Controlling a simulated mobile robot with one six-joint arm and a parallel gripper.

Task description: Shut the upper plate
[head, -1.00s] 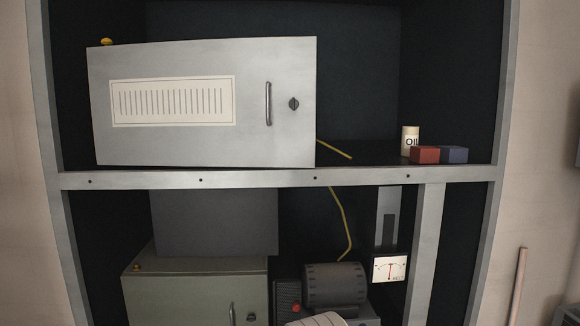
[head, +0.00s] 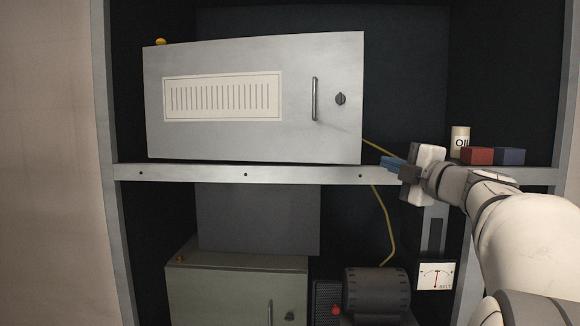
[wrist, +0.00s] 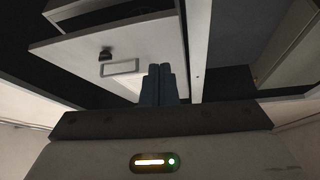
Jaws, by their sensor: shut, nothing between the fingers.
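The upper plate (head: 335,65) is a wide light grey door with a pale slotted label, a bar handle (head: 315,99) and a dark knob (head: 340,99). It is on the upper shelf, and its right edge is free. In the wrist view the plate (wrist: 75,55) stands out at an angle, with its handle and knob facing the camera, so it looks ajar. My gripper (head: 392,163) is right of and below the plate's lower right corner, apart from it in the head view. Its blue fingers (wrist: 157,84) are together and empty. How far off the plate's edge is, I cannot tell.
An oil can (head: 460,139), a red block (head: 477,155) and a blue block (head: 509,156) stand near my wrist on the shelf. A yellow cable (head: 388,225) hangs past the shelf edge (head: 215,174). Below are a greenish cabinet (head: 225,295), a motor (head: 376,291) and a meter (head: 436,276).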

